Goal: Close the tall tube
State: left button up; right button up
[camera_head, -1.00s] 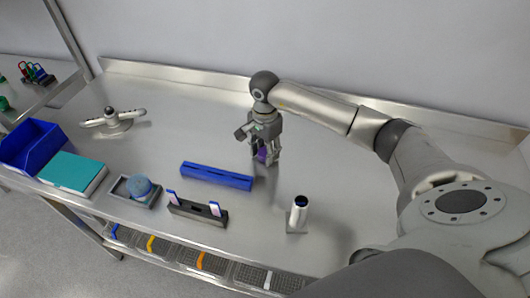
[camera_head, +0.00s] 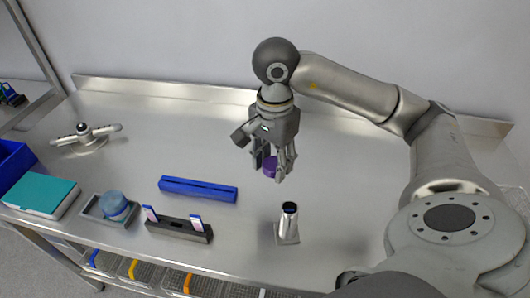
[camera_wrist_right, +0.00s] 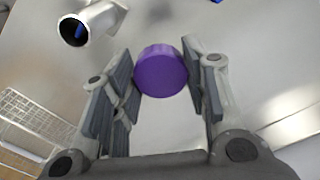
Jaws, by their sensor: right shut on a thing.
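The tall tube (camera_head: 288,222) is a silvery cylinder standing upright on a small base near the front of the steel table. Its top is open and dark inside. In the right wrist view the tube (camera_wrist_right: 92,24) shows at the upper left, its mouth open with something blue inside. My right gripper (camera_head: 272,172) is shut on a purple cap (camera_head: 270,166), held above the table, behind and a little left of the tube. In the right wrist view the purple cap (camera_wrist_right: 161,70) sits between the fingers, apart from the tube. My left gripper is not in view.
A blue bar (camera_head: 198,189) lies left of the gripper. A dark rack (camera_head: 180,230) with two upright vials stands left of the tube.

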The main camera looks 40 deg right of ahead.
jog(key=shift+s+r, duration=0.15)
jog(key=shift+s, duration=0.1)
